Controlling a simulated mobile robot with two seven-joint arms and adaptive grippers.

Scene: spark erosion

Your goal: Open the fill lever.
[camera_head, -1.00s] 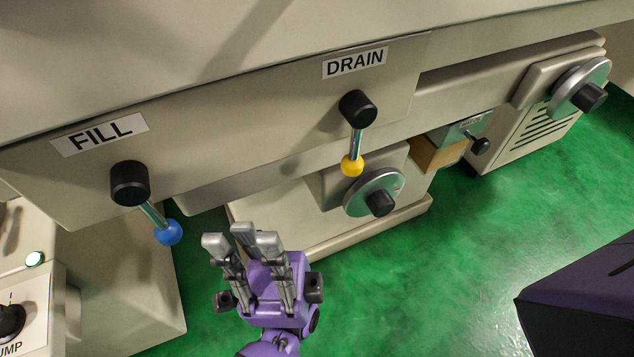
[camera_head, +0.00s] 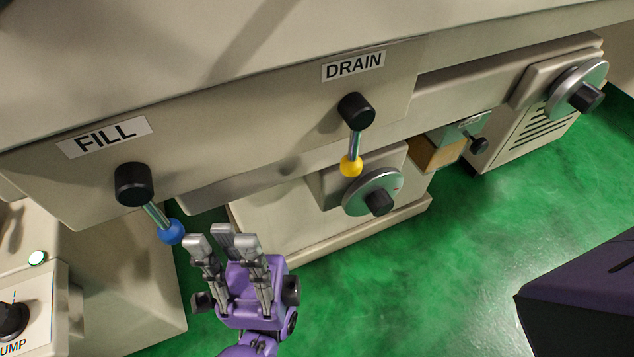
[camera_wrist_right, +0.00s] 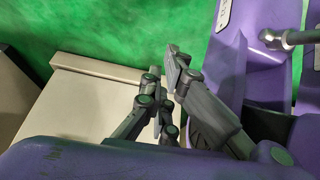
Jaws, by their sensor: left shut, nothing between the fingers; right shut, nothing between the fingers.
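The fill lever has a black hub (camera_head: 134,184) under the FILL label (camera_head: 104,137). Its metal rod slopes down and right to a blue ball (camera_head: 171,231). My left gripper (camera_head: 221,240) is shut and empty, with its fingertips just right of the blue ball. In this view I cannot tell whether they touch it. My right gripper (camera_wrist_right: 167,92) shows in the right wrist view, shut and empty, away from the levers.
The drain lever with a yellow ball (camera_head: 351,166) hangs to the right under the DRAIN label (camera_head: 353,65). A round handwheel (camera_head: 372,191) is below it. A pump switch box (camera_head: 30,310) stands at lower left. Green floor (camera_head: 430,260) is open at the right.

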